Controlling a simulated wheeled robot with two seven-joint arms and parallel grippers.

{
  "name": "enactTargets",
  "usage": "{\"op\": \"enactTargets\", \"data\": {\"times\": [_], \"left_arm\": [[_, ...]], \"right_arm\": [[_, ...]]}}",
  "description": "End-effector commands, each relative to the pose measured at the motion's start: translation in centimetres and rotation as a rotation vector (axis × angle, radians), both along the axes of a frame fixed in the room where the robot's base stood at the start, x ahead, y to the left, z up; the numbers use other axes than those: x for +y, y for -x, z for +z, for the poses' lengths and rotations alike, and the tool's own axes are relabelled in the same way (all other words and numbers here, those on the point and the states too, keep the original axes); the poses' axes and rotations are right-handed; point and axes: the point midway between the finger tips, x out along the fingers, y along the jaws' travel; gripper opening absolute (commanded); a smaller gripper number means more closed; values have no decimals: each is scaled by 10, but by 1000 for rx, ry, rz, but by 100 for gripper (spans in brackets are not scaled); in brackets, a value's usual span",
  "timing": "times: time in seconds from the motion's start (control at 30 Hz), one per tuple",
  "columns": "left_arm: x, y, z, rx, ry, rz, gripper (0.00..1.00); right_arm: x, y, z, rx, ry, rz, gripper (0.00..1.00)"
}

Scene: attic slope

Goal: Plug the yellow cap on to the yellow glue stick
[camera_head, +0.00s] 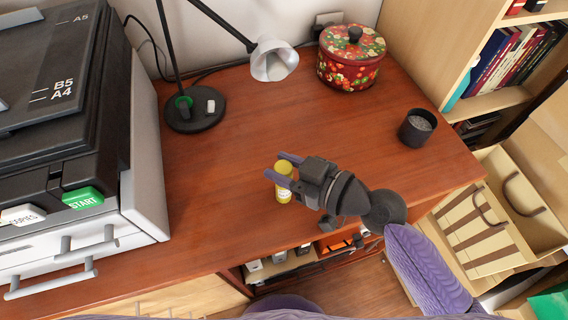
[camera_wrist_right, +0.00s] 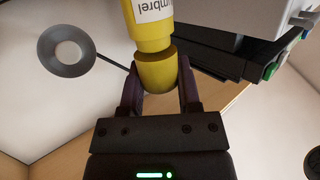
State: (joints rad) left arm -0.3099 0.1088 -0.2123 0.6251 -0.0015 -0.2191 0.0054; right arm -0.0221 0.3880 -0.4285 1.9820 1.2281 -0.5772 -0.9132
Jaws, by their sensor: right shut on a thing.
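The yellow glue stick (camera_head: 283,194) stands upright on the brown desk, with a white label. It also shows in the right wrist view (camera_wrist_right: 149,32), where part of the label's lettering is readable. The yellow cap (camera_wrist_right: 157,71) is in line with the stick's end and seems to meet it; I cannot tell how far it is pushed on. My right gripper (camera_head: 274,165) is shut on the cap, with one purple finger on each side, as the right wrist view (camera_wrist_right: 159,85) shows. My left gripper is not in view.
A large printer (camera_head: 145,165) fills the left of the desk (camera_head: 235,135). A lamp (camera_head: 195,112) stands behind, beside a floral pot (camera_head: 351,62). A dark cup (camera_head: 416,128) is at the right. The desk between printer and gripper is clear; its front edge is close.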

Motion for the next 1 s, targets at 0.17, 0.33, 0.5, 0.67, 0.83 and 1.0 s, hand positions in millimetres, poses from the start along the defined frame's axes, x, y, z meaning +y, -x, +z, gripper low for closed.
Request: {"op": "enactTargets", "data": {"times": [0.17,0.33,0.5,0.67,0.83,1.0], "left_arm": [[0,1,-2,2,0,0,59],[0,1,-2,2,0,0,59],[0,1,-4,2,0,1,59],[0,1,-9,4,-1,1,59],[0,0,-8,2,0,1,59],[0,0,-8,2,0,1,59]], "right_arm": [[0,0,-1,1,-1,2,0],[0,0,-1,0,0,2,0],[0,0,-3,0,0,2,0],[0,0,-5,0,0,5,0],[0,0,-4,-1,-1,5,0],[0,0,-4,-1,-1,5,0]]}}
